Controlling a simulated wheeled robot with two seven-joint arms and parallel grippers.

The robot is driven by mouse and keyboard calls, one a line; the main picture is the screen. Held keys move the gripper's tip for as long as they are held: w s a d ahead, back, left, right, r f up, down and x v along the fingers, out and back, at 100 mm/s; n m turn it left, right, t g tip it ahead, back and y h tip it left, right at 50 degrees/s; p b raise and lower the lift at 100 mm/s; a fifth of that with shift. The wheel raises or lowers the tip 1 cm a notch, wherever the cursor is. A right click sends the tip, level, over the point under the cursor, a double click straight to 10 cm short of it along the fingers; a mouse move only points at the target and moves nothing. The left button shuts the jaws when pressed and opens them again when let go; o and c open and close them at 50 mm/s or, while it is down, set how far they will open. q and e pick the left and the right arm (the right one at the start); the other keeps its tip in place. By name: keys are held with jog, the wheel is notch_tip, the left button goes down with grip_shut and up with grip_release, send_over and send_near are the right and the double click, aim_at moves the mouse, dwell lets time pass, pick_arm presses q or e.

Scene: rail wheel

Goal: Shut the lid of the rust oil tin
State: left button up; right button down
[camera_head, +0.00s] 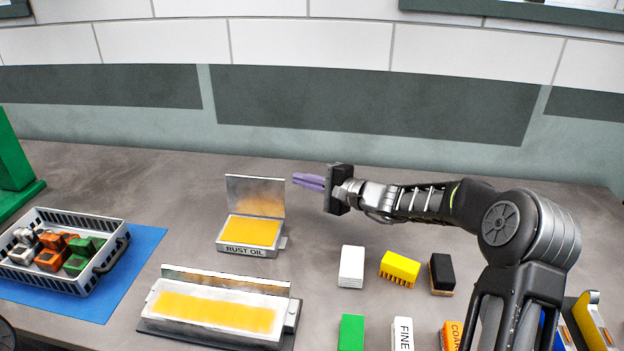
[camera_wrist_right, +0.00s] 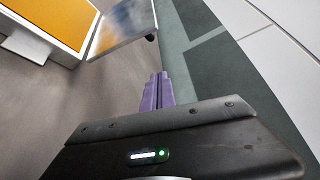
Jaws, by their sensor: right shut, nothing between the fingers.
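The rust oil tin (camera_head: 248,249) stands on the table in the head view, a flat metal box with orange-yellow content and a "RUST OIL" label on its front. Its lid (camera_head: 256,186) is open and stands nearly upright at the back edge. In the right wrist view the tin (camera_wrist_right: 42,60) is at the upper left, with the lid (camera_wrist_right: 122,26) beside it. My right gripper (camera_head: 296,180) has purple fingers, shut and empty, just to the right of the lid and apart from it. The fingers also show in the right wrist view (camera_wrist_right: 157,88). My left gripper is not in view.
A second, longer open tin (camera_head: 290,318) stands in front. A grey basket (camera_head: 88,291) with coloured parts is on a blue mat (camera_head: 148,250) at left. A white block (camera_head: 351,267), a yellow brush (camera_head: 400,268) and a black block (camera_head: 441,273) lie at right. A wall stands behind.

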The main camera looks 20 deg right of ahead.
aim_at(281, 180)
jog(key=p+x, duration=0.1)
jog(key=x, duration=0.4)
jog(key=shift+w+a+r+p, duration=0.1)
jog(key=shift+w+a+p, duration=0.15)
jog(key=shift+p, duration=0.1)
jog(key=s+a, duration=0.1)
jog(key=s+a+r+p, duration=0.1)
jog(key=s, duration=0.1)
jog(key=shift+a, duration=0.1)
jog(key=shift+r, duration=0.1)
